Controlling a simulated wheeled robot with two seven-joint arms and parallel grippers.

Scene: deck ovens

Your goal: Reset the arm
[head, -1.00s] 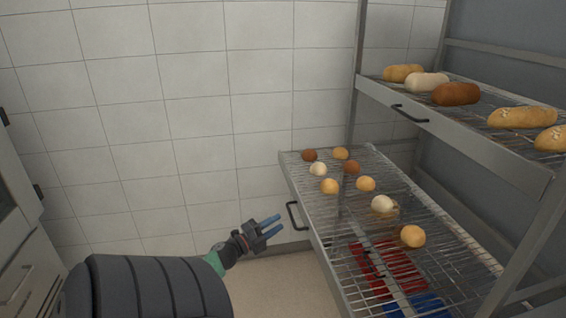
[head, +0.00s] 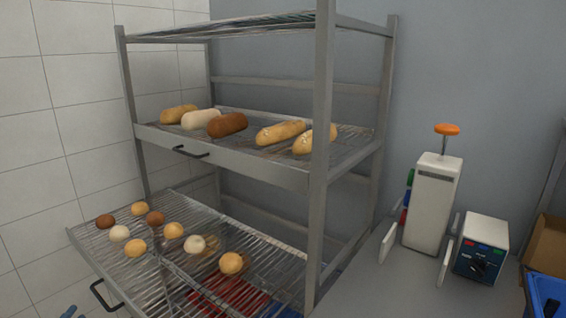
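Only the blue fingertips of my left gripper (head: 74,313) show, at the bottom left edge of the head view. The two tips look a little apart, with nothing seen between them. They are in front of and below the handle of the lower rack shelf (head: 103,296). The rest of the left arm is out of the picture. My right gripper is not in view.
The pulled-out lower wire shelf (head: 75,232) holds several round rolls. The upper shelf (head: 225,160) holds several loaves. A white dispenser with an orange knob (head: 432,205), a small control box (head: 481,248) and a blue crate (head: 548,290) stand on the right.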

